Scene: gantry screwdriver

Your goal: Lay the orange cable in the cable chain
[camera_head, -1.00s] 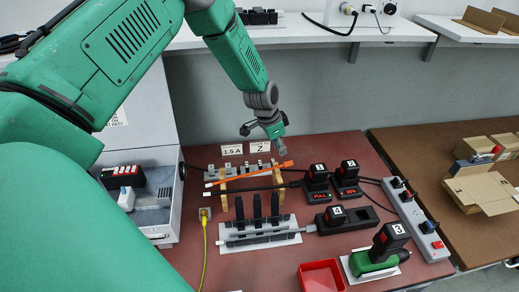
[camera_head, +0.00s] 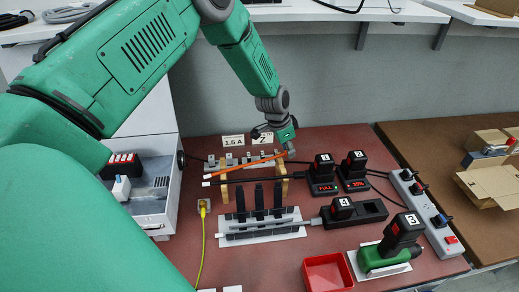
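The orange cable (camera_head: 245,165) lies slantwise over a wooden stand (camera_head: 283,183) at the back of the red-brown bench, above a black cable. A row of grey metal segments, perhaps the cable chain (camera_head: 240,160), runs behind it, partly hidden; I cannot tell for certain. My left gripper (camera_head: 275,141) reaches down from above at the orange cable's right end. Its fingers look spread, one near the Z label and one close to the cable's end. I cannot tell whether it touches the cable. My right gripper is out of view.
A white plate with black uprights (camera_head: 262,232) stands in front. Numbered batteries on chargers (camera_head: 322,190), a power strip (camera_head: 425,215), a green screwdriver (camera_head: 380,258) and a red tray (camera_head: 327,272) fill the right. A grey case (camera_head: 165,180) is at left.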

